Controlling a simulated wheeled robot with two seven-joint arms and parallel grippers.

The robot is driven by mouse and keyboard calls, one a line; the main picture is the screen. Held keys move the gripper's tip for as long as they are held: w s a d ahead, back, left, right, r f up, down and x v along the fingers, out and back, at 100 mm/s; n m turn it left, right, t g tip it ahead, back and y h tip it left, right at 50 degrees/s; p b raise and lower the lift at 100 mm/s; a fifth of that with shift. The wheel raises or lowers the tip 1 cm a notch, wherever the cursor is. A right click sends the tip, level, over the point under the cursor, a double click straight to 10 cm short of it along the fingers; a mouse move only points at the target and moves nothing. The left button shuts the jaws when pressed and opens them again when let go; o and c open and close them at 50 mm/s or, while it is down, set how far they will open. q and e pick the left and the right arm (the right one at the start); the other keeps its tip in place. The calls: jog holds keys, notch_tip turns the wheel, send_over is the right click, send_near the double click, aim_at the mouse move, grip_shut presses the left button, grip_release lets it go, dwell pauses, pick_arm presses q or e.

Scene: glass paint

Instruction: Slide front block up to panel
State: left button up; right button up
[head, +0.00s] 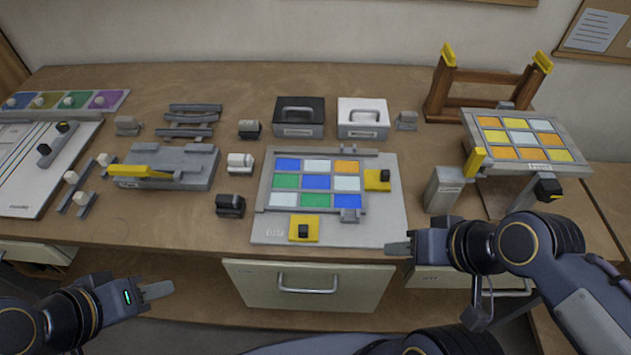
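The panel (316,183) of blue, green, white and orange glass squares lies on a light grey board (270,232) in the middle of the bench. The front block (311,237), yellow with a black knob, sits on the board just below the panel's front edge. A second yellow block (371,183) with a black knob sits at the panel's right edge. My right gripper (399,247) is near the board's front right corner, apart from both blocks. My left gripper (156,291) is in front of the bench, far from the board. Both grippers look empty; their finger gaps are hidden.
A grey fixture with a yellow handle (140,171) and small black and white clamps stand left of the board. A black box (298,117) and white box (363,118) stand behind. Another panel (519,138) is raised on a stand at right. Drawers are below the bench edge.

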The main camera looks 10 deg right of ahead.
jog(key=m+g+h+p, duration=0.1)
jog(key=g+h+p, duration=0.3)
jog(key=g+p, duration=0.15)
send_over(303, 227)
jog(key=shift+s+r+b, duration=0.1)
jog(key=shift+r+b, duration=0.1)
jog(key=shift+b, duration=0.2)
jog(key=shift+f, duration=0.25)
notch_tip(303, 227, down, 7)
jog(key=shift+f, duration=0.2)
grip_shut()
